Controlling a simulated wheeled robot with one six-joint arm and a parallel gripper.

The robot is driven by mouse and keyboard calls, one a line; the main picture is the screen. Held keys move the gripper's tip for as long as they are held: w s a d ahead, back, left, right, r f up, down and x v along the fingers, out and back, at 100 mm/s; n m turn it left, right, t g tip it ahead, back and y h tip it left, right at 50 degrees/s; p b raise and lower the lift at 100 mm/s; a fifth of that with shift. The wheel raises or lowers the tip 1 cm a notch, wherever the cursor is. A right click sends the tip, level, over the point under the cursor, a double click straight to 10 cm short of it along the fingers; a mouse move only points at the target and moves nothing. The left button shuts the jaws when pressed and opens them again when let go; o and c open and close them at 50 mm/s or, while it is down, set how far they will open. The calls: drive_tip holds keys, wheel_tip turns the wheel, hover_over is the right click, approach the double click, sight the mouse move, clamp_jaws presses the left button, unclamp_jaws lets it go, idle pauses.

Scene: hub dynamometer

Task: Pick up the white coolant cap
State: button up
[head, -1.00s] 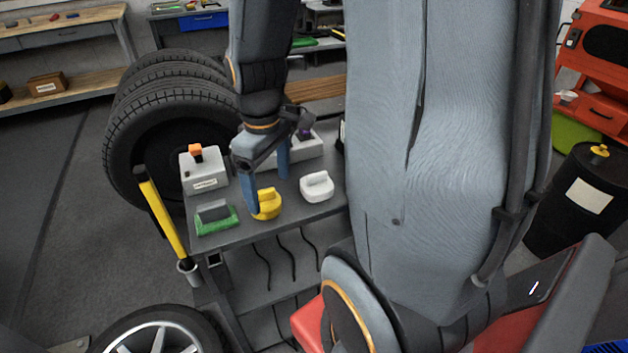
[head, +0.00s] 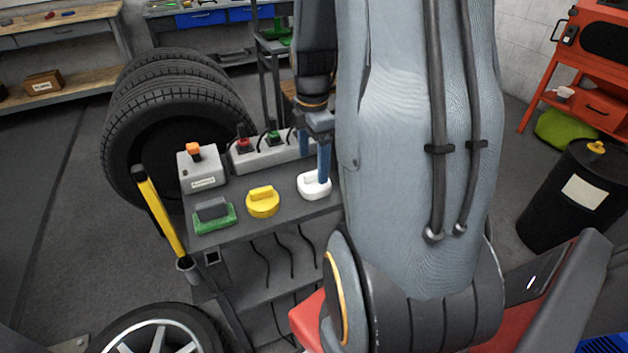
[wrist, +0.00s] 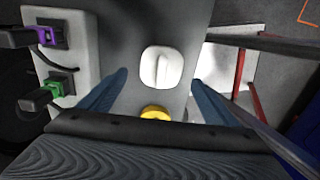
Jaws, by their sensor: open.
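The white coolant cap (head: 311,188) sits on the grey cart top near its right end, partly hidden behind a gripper finger in the head view. In the wrist view the white cap (wrist: 162,67) lies ahead of and between the finger tips, its raised grip bar running along the view. My gripper (wrist: 160,85) is open and empty. In the head view my gripper (head: 314,160) hangs over the white cap, fingers pointing down. I cannot tell whether a finger touches it. The yellow cap (head: 262,202) sits to its left and shows at the bottom of the wrist view (wrist: 155,112).
A grey socket block (head: 262,154) with red and green plugs stands behind the caps. A grey box with an orange switch (head: 202,168) and a green-based block (head: 214,217) stand at left. A yellow-handled tool (head: 160,212) rises at the cart's left edge.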

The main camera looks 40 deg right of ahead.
sight(314, 172)
drive_tip(key=shift+s+f+p, duration=0.15)
drive_tip(key=shift+f+p, duration=0.4)
drive_tip(key=shift+f, duration=1.85)
drive_tip(key=c, duration=1.2)
